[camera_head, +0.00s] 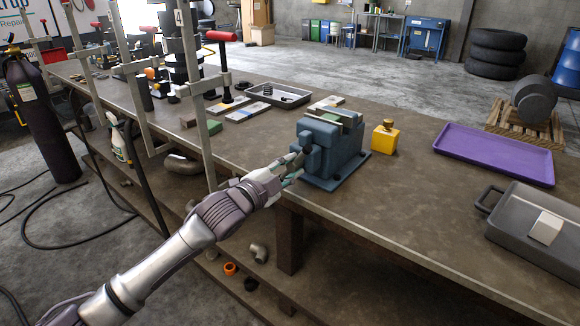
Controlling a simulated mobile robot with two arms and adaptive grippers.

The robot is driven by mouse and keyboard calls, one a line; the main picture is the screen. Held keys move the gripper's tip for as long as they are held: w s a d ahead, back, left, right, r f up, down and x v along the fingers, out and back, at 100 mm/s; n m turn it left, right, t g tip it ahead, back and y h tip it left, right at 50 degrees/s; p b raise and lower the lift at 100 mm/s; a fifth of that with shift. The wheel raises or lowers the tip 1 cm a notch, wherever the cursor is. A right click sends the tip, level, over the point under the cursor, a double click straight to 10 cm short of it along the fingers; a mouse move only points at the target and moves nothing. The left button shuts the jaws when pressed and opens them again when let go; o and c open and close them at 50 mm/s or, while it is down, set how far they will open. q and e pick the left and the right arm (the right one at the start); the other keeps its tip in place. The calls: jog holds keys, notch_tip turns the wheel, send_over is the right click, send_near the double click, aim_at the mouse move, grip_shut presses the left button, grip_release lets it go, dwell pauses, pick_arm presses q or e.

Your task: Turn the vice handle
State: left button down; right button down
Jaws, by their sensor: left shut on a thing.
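The blue-grey vice (336,150) stands at the front edge of the brown workbench (400,215). Its jaws face up and look slightly apart. My left gripper (294,168) is at the vice's front left side, shut on the vice handle (297,158). The fingers hide most of the handle, so its angle is hard to tell. My right gripper is not in view.
A purple tray (495,152) and a grey case (535,225) lie farther right. The bench front between vice and case is clear.

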pick_arm(q)
jog(key=shift+r, duration=0.3)
jog(key=c, duration=1.1)
grip_release()
jog(key=shift+o, duration=1.4)
jog(key=shift+f, duration=0.15)
jog(key=shift+f, duration=0.1)
jog(key=shift+s+a, duration=0.25)
jog(key=v, duration=1.1)
jog(key=shift+s+a, duration=0.1)
jog(key=shift+s, duration=0.05)
